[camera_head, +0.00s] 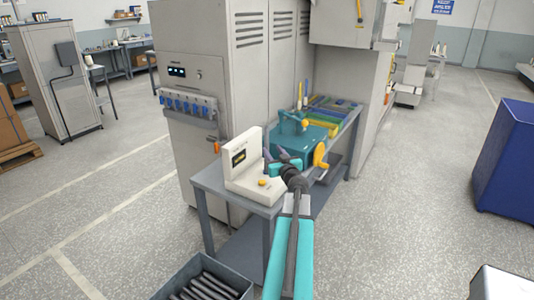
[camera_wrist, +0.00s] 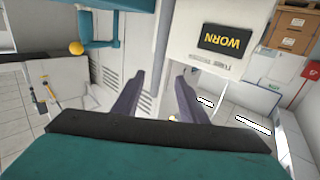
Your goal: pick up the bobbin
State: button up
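I cannot make out a bobbin for certain in either view. My gripper (camera_head: 267,161) is over the grey workbench (camera_head: 207,182), beside a white device (camera_head: 241,168) with a dark display. In the wrist view, my gripper's two purple fingers (camera_wrist: 160,80) are apart, with nothing seen held between them.
A teal machine (camera_head: 300,141) with a yellow wheel (camera_head: 320,155) stands on the bench behind my gripper. Coloured strips (camera_head: 334,110) lie farther back. A grey bin (camera_head: 240,282) of dark rods stands on the floor in front.

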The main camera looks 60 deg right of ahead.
aim_at(268, 142)
jog(key=shift+s+d, duration=0.15)
jog(key=shift+s, duration=0.1)
jog(key=shift+w+d, duration=0.1)
jog(key=shift+p+x, duration=0.45)
jog(key=shift+x, duration=3.65)
jog(key=shift+d, duration=0.15)
jog(key=shift+p+x, duration=0.45)
jog(key=shift+x, duration=2.1)
jog(key=shift+w+f, duration=0.1)
jog(key=shift+c, duration=0.5)
grip_shut()
